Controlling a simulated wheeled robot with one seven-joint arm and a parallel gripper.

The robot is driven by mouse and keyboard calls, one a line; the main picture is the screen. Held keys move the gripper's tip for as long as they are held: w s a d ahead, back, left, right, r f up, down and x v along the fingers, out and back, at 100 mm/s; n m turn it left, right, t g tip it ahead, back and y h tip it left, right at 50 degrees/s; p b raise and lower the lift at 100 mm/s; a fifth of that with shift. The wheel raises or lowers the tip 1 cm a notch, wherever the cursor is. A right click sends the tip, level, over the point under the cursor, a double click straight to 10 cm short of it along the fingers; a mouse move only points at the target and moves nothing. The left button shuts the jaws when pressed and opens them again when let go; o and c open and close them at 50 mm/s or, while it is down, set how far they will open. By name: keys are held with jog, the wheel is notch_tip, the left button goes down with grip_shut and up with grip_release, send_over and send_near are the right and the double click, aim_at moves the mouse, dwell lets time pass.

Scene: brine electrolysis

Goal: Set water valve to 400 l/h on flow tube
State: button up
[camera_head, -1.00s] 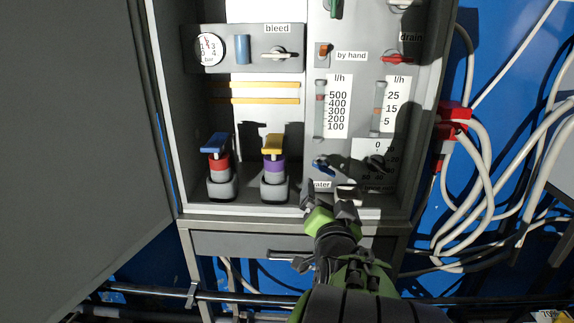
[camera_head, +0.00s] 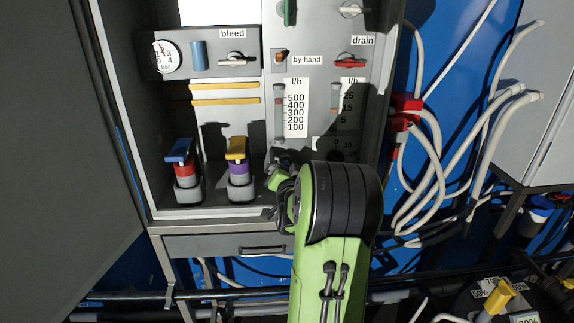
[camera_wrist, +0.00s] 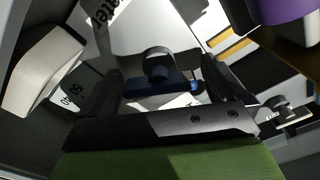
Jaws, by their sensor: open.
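The water flow tube (camera_head: 278,112) stands upright on the panel beside a white l/h scale (camera_head: 296,108) marked 100 to 500. A small reddish mark sits in the tube between about 400 and 500. The blue water valve (camera_wrist: 168,86) with its dark round knob (camera_wrist: 158,62) shows in the wrist view, near the "water" label (camera_wrist: 103,12). My gripper (camera_wrist: 162,72) is open, with one finger on each side of the valve; contact cannot be told. In the head view my arm hides the valve and most of my gripper (camera_head: 279,172).
A blue-topped valve (camera_head: 180,151) and a yellow-topped valve (camera_head: 237,150) stand left of my gripper. A second flow tube (camera_head: 334,98) and the red drain handle (camera_head: 350,63) are to the right. A pale lever (camera_wrist: 42,70) is close by in the wrist view.

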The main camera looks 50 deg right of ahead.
jog(key=c, duration=1.1)
jog(key=shift+o, duration=0.2)
jog(key=shift+b, duration=0.3)
jog(key=m+b, duration=0.5)
jog(key=shift+f+b, duration=0.15)
jog(key=shift+b, duration=0.2)
jog(key=shift+s+m+b, duration=0.1)
jog(key=shift+m+b, duration=1.8)
jog(key=shift+m, duration=0.3)
jog(key=shift+d, duration=0.1)
jog(key=o, duration=1.1)
jog(key=shift+c, duration=0.2)
